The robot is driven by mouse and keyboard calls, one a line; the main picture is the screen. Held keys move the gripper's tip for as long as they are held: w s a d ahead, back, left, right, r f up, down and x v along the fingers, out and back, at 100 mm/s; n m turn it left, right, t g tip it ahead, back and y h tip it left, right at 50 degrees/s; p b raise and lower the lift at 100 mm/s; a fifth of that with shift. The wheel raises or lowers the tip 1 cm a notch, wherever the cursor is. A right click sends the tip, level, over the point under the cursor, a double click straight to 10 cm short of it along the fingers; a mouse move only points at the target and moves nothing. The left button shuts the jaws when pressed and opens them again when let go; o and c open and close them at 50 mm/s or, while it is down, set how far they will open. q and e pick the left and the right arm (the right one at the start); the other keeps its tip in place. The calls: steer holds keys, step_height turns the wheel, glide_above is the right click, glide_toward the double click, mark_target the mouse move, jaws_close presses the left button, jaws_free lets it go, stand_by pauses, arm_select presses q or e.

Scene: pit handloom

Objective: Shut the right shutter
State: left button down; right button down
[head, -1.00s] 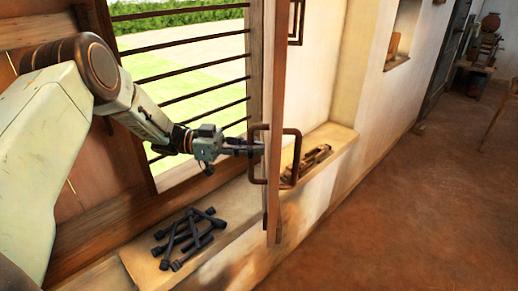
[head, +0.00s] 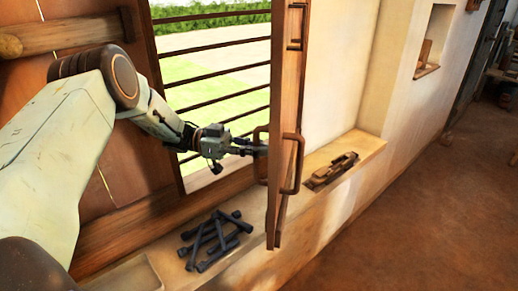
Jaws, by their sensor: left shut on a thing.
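The right shutter (head: 285,110) is a wooden panel seen nearly edge-on, standing out from the barred window (head: 215,85), so it is open. It has a brown handle on each face; the handle on the right face (head: 298,165) shows whole. My left gripper (head: 258,147) reaches in from the left and is shut on the handle on the left face (head: 258,168). The fingertips are partly hard to make out against the handle. My right gripper is not in view.
Dark rods (head: 215,238) lie in a pile on the sill below the window. Wooden pieces (head: 330,170) lie on the ledge (head: 365,146) right of the shutter. A niche (head: 432,45) is in the wall. The floor (head: 430,220) at the right is clear.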

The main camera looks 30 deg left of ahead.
arm_select(q)
steer(key=shift+s+a+f, duration=0.1)
steer(key=shift+a+f, duration=0.05)
steer(key=c, duration=1.6)
jaws_free()
steer(key=shift+c, duration=0.2)
step_height(320, 180, up, 10)
steer(key=shift+r, duration=0.1)
